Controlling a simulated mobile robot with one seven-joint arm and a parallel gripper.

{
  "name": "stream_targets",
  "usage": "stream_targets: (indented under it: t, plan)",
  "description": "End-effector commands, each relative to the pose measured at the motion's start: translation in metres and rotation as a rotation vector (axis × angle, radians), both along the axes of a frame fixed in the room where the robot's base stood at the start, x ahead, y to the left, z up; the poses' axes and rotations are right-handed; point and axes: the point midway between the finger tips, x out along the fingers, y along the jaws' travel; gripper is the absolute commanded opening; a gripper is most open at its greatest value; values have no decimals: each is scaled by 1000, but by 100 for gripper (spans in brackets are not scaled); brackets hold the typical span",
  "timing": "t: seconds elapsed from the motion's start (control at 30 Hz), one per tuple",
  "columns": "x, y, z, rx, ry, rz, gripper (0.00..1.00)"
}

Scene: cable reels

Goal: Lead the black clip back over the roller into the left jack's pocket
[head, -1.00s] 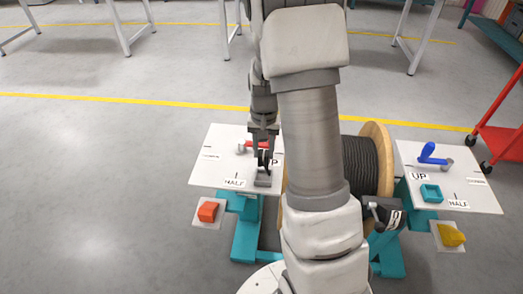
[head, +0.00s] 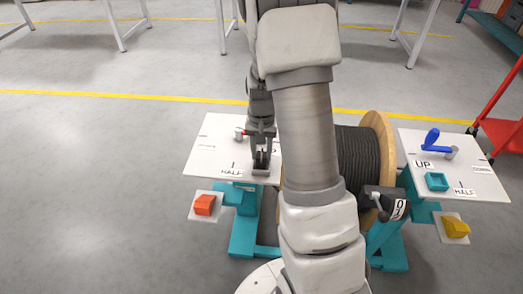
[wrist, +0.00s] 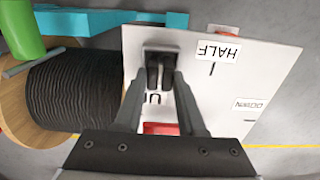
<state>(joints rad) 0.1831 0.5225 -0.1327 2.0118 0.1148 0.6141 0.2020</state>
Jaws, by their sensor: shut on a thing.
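My gripper (head: 262,146) points down over the near right part of the left jack's white top (head: 214,150). In the wrist view, my gripper (wrist: 160,80) is shut on the black clip (wrist: 160,72), whose lower part is hard to see between the dark fingertips. The fingertips and clip are at the grey pocket (head: 260,172), which also shows in the wrist view (wrist: 149,48) as a square rim around them. I cannot tell how deep the clip sits. A green cylinder (wrist: 22,28), possibly the roller, shows at the top left of the wrist view.
A red lever (wrist: 160,128) lies close to my fingers. An orange block (head: 205,204) is at the left.

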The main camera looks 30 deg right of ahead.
Motion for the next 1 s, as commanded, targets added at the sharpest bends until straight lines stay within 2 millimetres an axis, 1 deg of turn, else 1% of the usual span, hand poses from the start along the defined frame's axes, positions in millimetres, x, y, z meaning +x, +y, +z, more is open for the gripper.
stream_targets:
  t: [0.03,0.1,0.4,0.43,0.57,0.6,0.63,0.9,1.0]
  plan:
    - [0,0,-4,0,0,0,0]
    - [0,0,-6,1,1,0,0]
    - [0,0,-6,0,0,0,0]
    - [0,0,-6,0,0,0,41]
    - [0,0,-6,0,0,0,64]
    - [0,0,-6,0,0,0,71]
    - [0,0,-6,0,0,0,74]
    - [0,0,-5,0,0,0,74]
    - [0,0,1,0,-2,0,74]
